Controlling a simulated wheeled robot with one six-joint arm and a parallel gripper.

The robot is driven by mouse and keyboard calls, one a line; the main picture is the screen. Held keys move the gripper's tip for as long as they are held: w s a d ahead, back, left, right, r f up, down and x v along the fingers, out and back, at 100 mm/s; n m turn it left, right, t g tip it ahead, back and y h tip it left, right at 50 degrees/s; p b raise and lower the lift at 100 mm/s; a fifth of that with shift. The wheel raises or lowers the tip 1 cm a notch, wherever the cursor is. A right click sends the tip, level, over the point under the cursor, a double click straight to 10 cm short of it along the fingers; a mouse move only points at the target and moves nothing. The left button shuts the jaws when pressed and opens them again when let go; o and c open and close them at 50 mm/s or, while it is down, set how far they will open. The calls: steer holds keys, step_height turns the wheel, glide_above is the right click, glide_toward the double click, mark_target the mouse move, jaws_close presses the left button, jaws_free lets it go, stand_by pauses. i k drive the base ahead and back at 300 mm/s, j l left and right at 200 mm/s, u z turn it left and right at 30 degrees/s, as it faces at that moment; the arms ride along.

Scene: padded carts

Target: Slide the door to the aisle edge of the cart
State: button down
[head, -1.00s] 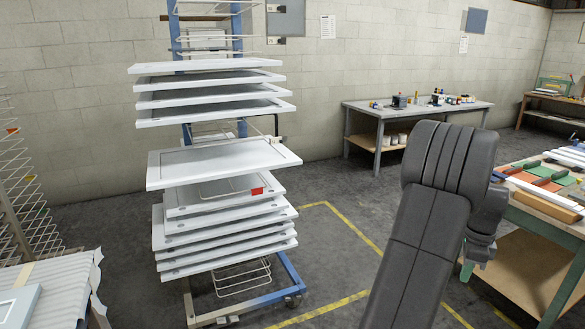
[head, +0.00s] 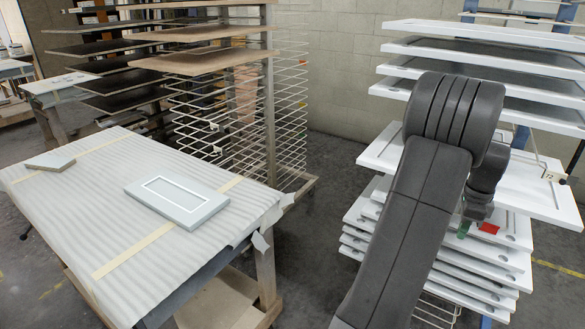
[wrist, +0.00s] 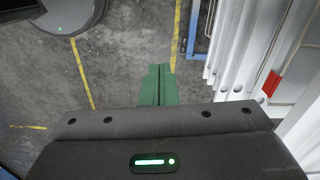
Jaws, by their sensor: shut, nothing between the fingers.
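The door (head: 178,203), a pale grey panel with a raised frame, lies flat on the padded cart (head: 100,222) in the head view. It sits right of the cart's middle, partly over a cream strap and apart from the right edge. My gripper's green fingers (wrist: 159,72) are together and empty in the wrist view, above bare floor. The door and cart are not in the wrist view.
A smaller grey panel (head: 50,161) lies at the cart's far left. A rack of white panels (head: 480,60) stands at right, close to my arm; one panel bears a red tag (head: 489,228). A wire rack with brown boards (head: 205,62) stands behind the cart. Floor shows between cart and white rack.

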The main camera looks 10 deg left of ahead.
mark_target(186, 203)
steer(key=i+u, duration=0.2)
steer(key=u, duration=0.3)
steer(key=i+l+u, duration=0.1)
steer(key=u, duration=0.35)
steer(key=i+l+u, duration=0.2)
steer(key=u, duration=0.3)
steer(key=i+l+u, duration=0.15)
steer(key=u, duration=0.3)
steer(key=i+l+u, duration=0.25)
steer(key=u, duration=0.2)
steer(key=i+l+u, duration=0.15)
steer(key=l+u, duration=0.3)
steer(key=l, duration=0.1)
